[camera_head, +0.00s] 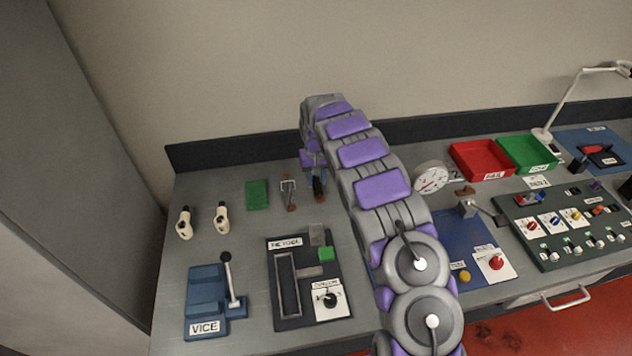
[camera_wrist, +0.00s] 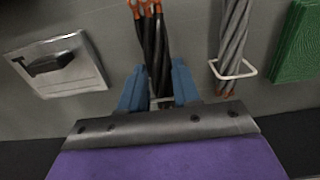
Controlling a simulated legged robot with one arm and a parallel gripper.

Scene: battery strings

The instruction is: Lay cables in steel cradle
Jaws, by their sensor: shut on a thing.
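My gripper (camera_wrist: 158,84) has its blue fingers on either side of a bundle of black cables (camera_wrist: 152,42) with orange-copper ends, and is shut on it. In the head view my gripper (camera_head: 313,172) is at the back of the bench, partly hidden by my arm, with the black cables (camera_head: 319,190) below it. A pale metal piece (camera_wrist: 163,103) shows behind the cables between the fingers. Beside them a grey twisted cable bundle (camera_wrist: 234,38) lies in a pale wire cradle (camera_wrist: 249,71); this bundle also shows in the head view (camera_head: 289,190). I cannot tell whether the black cables touch the bench.
A steel plate with a black part (camera_wrist: 58,65) lies left in the wrist view. A green block (camera_head: 257,194), white fittings (camera_head: 184,223), a blue vice (camera_head: 206,300) and a black fixture board (camera_head: 290,308) stand nearby. Red (camera_head: 482,174) and green trays (camera_head: 528,166) are right.

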